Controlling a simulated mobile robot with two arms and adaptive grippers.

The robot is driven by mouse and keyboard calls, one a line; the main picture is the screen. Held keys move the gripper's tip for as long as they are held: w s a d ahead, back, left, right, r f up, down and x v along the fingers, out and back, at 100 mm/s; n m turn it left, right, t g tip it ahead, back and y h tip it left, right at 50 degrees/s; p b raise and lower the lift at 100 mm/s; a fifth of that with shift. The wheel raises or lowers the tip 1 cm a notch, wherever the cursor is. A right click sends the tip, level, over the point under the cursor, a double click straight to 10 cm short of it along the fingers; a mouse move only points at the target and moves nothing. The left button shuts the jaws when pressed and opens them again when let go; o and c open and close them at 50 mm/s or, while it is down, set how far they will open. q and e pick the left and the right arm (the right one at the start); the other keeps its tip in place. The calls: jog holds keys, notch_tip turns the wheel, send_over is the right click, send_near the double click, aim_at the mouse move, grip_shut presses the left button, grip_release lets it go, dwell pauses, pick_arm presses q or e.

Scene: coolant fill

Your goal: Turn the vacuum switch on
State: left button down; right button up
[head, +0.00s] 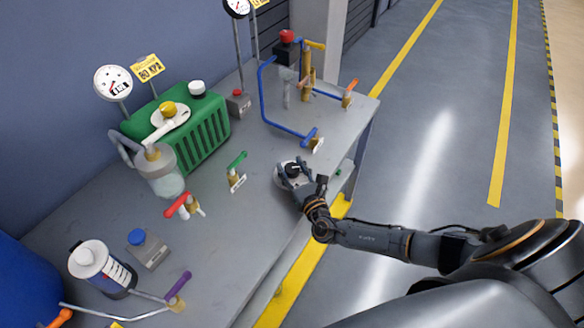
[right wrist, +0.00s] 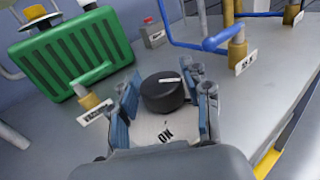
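The switch is a black round knob (right wrist: 162,93) with a white pointer mark on top. It sits on a pale plate (right wrist: 150,131) marked ON, and the knob also shows near the bench's front edge in the head view (head: 292,169). My right gripper (right wrist: 168,105) has its fingers on both sides of the knob, with small gaps showing, so it looks open around it. In the head view my right gripper (head: 297,178) reaches in from the right over the plate and partly hides it. My left gripper is not in view.
A green-handled valve (head: 237,170) with a label stands left of the switch. A blue pipe with a blue-handled valve (head: 309,137) is behind it. The green pump (head: 200,138), a jar (head: 160,172) and a red-handled valve (head: 179,205) are farther left. Bare bench lies around the plate.

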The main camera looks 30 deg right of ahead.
jog(key=c, duration=0.6)
jog(key=shift+o, duration=0.2)
